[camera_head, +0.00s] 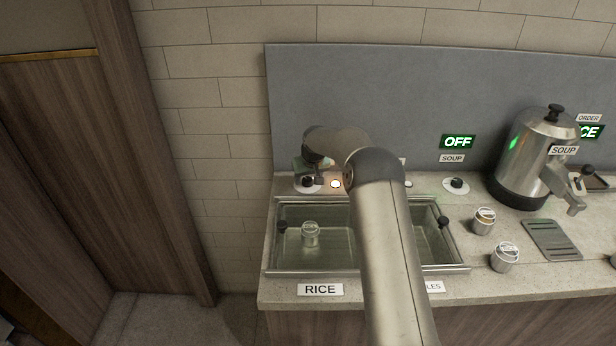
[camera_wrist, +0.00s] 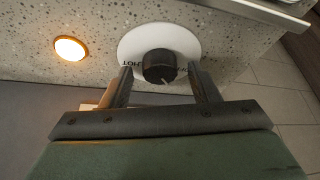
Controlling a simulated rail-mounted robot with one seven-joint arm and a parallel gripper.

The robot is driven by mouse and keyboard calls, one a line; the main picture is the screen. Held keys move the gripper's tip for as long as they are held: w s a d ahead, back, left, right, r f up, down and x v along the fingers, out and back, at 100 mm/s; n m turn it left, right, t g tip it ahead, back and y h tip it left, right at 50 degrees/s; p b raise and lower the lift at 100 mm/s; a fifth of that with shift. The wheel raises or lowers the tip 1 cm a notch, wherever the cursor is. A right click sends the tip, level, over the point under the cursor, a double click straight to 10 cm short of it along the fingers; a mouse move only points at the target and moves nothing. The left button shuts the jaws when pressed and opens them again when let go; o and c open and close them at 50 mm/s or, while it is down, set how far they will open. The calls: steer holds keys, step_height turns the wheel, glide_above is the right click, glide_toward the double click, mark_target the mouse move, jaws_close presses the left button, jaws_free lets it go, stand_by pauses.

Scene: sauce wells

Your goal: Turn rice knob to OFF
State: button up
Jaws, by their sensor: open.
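The rice knob (camera_head: 307,182) is a small black knob on a round white plate, at the back left of the counter behind the rice well in the head view. In the wrist view the black knob (camera_wrist: 159,66) shows a white pointer line, and part of the lettering "HOT" is readable on its plate (camera_wrist: 190,45). My gripper (camera_wrist: 160,80) is open, with one finger on each side of the knob. I cannot tell whether the fingers touch it. My arm hides part of the area in the head view.
An orange lit lamp (camera_head: 335,183) is beside the knob; it also shows in the wrist view (camera_wrist: 70,48). The rice well (camera_head: 285,268) holds a small jar (camera_head: 310,234). A soup knob (camera_head: 456,185), soup urn (camera_head: 538,150) and jars (camera_head: 504,257) stand to the right. A grey panel rises behind.

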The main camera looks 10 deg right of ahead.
steer(key=c, duration=1)
steer(key=shift+o, duration=0.2)
steer(key=shift+n, duration=0.4)
steer(key=shift+d+n+y+b, duration=0.1)
steer(key=shift+n+y+b, duration=0.45)
steer(key=shift+n, duration=0.25)
steer(key=shift+n+g+y, duration=0.45)
steer(key=shift+n+g, duration=0.05)
steer(key=shift+n, duration=1.3)
steer(key=shift+b, duration=0.3)
steer(key=o, duration=1)
steer(key=shift+c, duration=0.2)
